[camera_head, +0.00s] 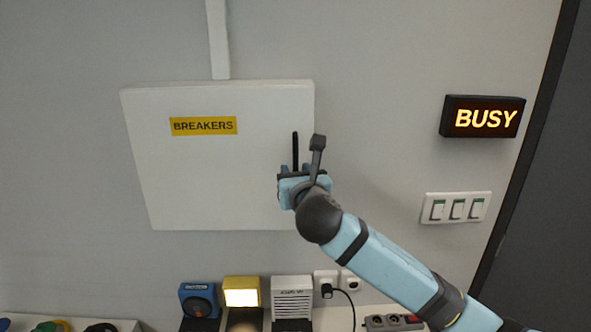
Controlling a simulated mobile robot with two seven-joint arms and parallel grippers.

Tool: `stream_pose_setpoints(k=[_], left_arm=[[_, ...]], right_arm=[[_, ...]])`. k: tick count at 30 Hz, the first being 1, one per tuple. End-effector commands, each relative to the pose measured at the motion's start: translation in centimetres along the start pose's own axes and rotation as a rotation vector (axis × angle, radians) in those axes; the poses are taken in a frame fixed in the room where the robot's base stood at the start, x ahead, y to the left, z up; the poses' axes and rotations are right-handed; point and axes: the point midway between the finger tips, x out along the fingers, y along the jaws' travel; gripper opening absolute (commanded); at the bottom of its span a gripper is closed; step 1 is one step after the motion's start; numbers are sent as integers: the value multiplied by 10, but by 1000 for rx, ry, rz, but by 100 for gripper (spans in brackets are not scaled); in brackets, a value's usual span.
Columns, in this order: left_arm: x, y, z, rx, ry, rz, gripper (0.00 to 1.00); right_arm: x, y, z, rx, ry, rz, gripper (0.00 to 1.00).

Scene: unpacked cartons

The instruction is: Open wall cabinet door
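A white wall cabinet (205,185) with a yellow "BREAKERS" label (203,125) hangs on the grey wall. Its door looks shut. A dark upright handle (295,150) is near the right edge of the door. My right gripper (295,170) is in front of the handle's lower end, with its arm reaching in from the lower right. The fingers are seen from behind and small, on either side of the handle's line. I cannot tell whether they touch it or are closed on it. My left gripper is not in view.
A lit "BUSY" sign (482,117) and a switch panel (456,208) are on the wall at right, beside a dark door frame. Below, a blue device (198,299), a lit yellow lamp (242,291), a white box (291,297) and a power strip (393,322) line the bottom.

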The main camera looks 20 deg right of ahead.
Motion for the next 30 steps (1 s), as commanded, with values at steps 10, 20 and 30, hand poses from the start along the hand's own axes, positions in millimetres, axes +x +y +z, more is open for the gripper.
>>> stream_pose_setpoints(k=[10, 20, 30], left_arm=[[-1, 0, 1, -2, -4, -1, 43], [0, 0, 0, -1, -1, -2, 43], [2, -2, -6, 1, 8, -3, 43]], right_arm=[[6, 0, 0, 0, 0, 0, 37], [6, 0, 0, 0, 0, 0, 0], [13, 6, 0, 1, 0, -8, 0]])
